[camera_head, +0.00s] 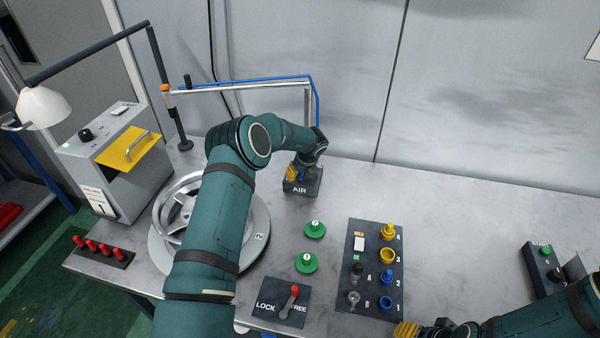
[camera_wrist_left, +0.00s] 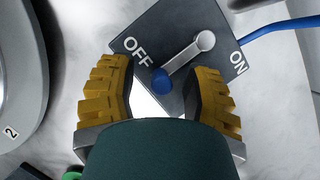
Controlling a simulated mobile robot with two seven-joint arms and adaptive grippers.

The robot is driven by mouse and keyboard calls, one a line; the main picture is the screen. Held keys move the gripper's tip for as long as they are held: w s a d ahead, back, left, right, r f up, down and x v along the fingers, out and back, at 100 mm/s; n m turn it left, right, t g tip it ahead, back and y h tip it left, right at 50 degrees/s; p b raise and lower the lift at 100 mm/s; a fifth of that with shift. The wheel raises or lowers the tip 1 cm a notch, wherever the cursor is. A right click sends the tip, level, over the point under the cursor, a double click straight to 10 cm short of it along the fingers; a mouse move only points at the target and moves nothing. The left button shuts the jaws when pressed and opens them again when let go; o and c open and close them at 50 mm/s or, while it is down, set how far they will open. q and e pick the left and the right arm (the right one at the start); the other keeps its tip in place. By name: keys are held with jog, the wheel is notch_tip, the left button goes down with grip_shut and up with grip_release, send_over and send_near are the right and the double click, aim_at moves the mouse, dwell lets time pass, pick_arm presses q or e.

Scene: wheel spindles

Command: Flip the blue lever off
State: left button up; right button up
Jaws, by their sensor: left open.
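The blue lever (camera_wrist_left: 161,80) has a grey arm and a blue knob on a dark panel with OFF and ON labels. In the left wrist view its knob is nearer the OFF label than the ON label. My left gripper (camera_wrist_left: 164,72) is open, with its yellow fingers on either side of the knob in that view; contact cannot be told. In the head view my left gripper (camera_head: 296,173) is at the dark AIR box (camera_head: 304,187), and largely hides the lever. My right gripper (camera_head: 408,329) is at the bottom edge, partly cut off.
A wheel (camera_head: 177,215) stands left of the AIR box, partly behind my left arm. Green knobs (camera_head: 315,229), a red LOCK lever (camera_head: 294,292) and a numbered spindle panel (camera_head: 369,240) are nearer. The table right of the AIR box is clear.

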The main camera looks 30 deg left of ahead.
pick_arm(q)
jog(key=v, duration=1.2)
jog(key=shift+a, duration=0.1)
